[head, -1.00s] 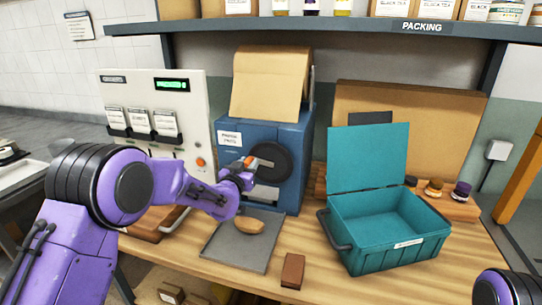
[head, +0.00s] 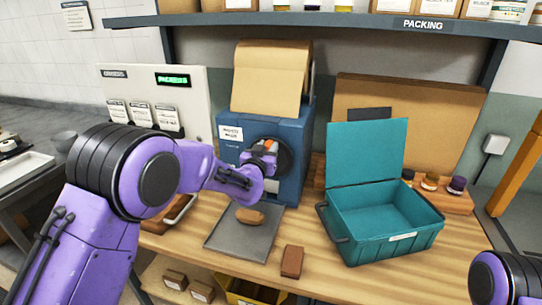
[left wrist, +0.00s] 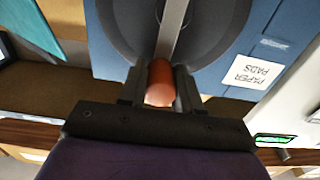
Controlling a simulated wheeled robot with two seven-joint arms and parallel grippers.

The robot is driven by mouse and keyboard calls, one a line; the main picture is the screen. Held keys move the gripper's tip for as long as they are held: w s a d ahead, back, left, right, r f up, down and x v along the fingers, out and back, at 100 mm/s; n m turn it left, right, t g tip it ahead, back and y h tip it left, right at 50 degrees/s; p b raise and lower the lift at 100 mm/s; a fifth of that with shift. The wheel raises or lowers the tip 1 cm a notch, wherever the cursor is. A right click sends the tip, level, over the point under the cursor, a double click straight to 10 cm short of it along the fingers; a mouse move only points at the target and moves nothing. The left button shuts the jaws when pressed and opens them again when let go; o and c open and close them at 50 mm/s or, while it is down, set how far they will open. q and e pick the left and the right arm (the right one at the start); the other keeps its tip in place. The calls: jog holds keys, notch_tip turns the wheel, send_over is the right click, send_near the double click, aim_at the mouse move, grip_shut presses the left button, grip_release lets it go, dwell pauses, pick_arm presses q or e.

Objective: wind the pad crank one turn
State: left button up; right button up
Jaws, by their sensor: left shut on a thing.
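The pad machine is a blue box (head: 293,180) labelled "PAPER PADS" with brown paper (head: 268,80) draped over its top. A dark round crank disc (head: 284,152) is on its front. The crank's orange-brown handle (head: 271,146) is near the top of the disc. My left gripper (head: 264,158) is at the disc, shut on the handle. In the left wrist view the handle (left wrist: 160,84) sits between the fingers, with a metal crank arm (left wrist: 171,35) behind it. A brown pad (head: 250,216) lies on the grey tray (head: 225,241) below. My right gripper is out of view.
An open teal box (head: 385,245) stands right of the machine. A brown block (head: 292,262) lies at the table's front. A white panel (head: 150,85) with a lit green display is at the left. Jars (head: 430,181) stand on a wooden rack behind. A shelf (head: 340,22) runs above.

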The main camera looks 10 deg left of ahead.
pick_arm(q)
jog(key=o, duration=1.1)
jog(key=s, duration=0.9)
jog(key=shift+a, duration=0.15)
